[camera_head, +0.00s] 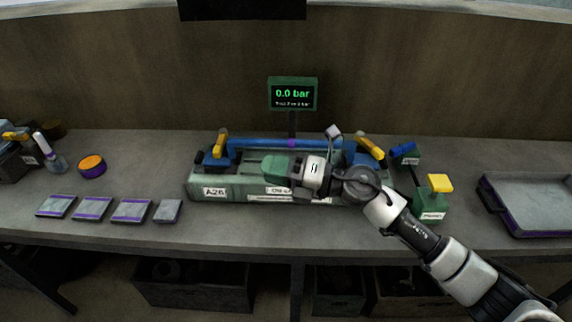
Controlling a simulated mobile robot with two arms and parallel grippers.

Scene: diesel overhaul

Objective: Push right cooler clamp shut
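The cooler fixture (207,183), a grey-green block labelled A26, sits mid-bench with a blue bar (270,142) along its back. The right clamp (370,146) has a yellow handle leaning up and to the left over a blue base, at the fixture's right end. The left clamp (221,143) has a similar yellow handle, standing steeply. My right gripper (297,172) reaches in from the lower right, over the fixture and left of the right clamp. Its fingers are hard to make out against the green parts, and my arm hides part of the fixture. My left gripper is not in view.
A display (293,94) reading 0.0 bar stands behind the fixture. A green box with a yellow top (439,184) and a blue-handled unit (403,150) stand to the right, before a grey tray (530,207). Several flat purple-edged pieces (93,208) lie on the left.

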